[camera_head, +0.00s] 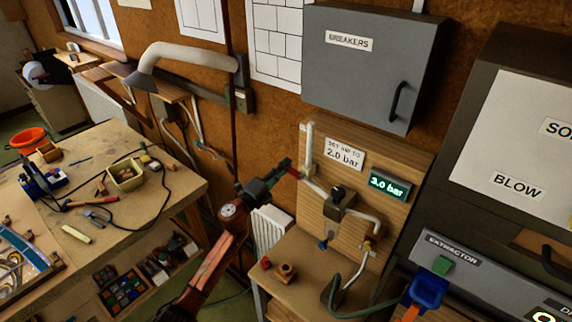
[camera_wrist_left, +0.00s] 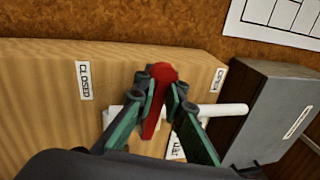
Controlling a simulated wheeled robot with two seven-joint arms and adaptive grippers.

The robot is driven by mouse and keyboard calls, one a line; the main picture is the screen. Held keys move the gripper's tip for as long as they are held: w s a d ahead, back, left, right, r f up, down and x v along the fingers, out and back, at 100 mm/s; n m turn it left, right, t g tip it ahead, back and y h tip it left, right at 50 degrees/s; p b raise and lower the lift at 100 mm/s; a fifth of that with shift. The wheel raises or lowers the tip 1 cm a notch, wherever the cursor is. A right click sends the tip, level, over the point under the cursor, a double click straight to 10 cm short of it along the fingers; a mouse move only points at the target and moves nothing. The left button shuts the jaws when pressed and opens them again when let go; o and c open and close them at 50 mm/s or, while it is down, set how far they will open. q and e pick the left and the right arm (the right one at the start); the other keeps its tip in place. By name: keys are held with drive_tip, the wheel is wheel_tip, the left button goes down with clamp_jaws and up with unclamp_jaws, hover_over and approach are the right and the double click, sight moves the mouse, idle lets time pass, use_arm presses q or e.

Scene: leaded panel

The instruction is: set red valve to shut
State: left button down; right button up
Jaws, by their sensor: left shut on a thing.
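The red valve's lever (camera_wrist_left: 152,118) stands between the fingers of my left gripper (camera_wrist_left: 160,95) in the wrist view, its round red knob showing just past the fingertips. The fingers are shut on it. In the wrist view a CLOSED label (camera_wrist_left: 84,80) is to the left and an OPEN label (camera_wrist_left: 218,78) to the right; the lever lies between them. In the head view my left gripper (camera_head: 285,168) reaches the left end of the pipework on a wooden board, mostly covering the valve, with a little red at its tip.
A pressure display (camera_head: 390,184) on the board reads 3.0 bar, beside a 2.0 bar sign (camera_head: 345,154). A grey breaker box (camera_head: 365,75) hangs above. A cluttered workbench (camera_head: 180,200) is at left; the extractor unit (camera_head: 490,270) is at right.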

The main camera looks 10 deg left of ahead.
use_arm(q)
drive_tip(key=shift+f+n, duration=0.55)
drive_tip(key=shift+n, duration=0.25)
drive_tip(key=c, duration=2)
unclamp_jaws()
drive_tip(key=shift+r, duration=0.1)
drive_tip(key=shift+o, duration=0.2)
drive_tip(key=v, duration=1.2)
drive_tip(key=shift+s, duration=0.1)
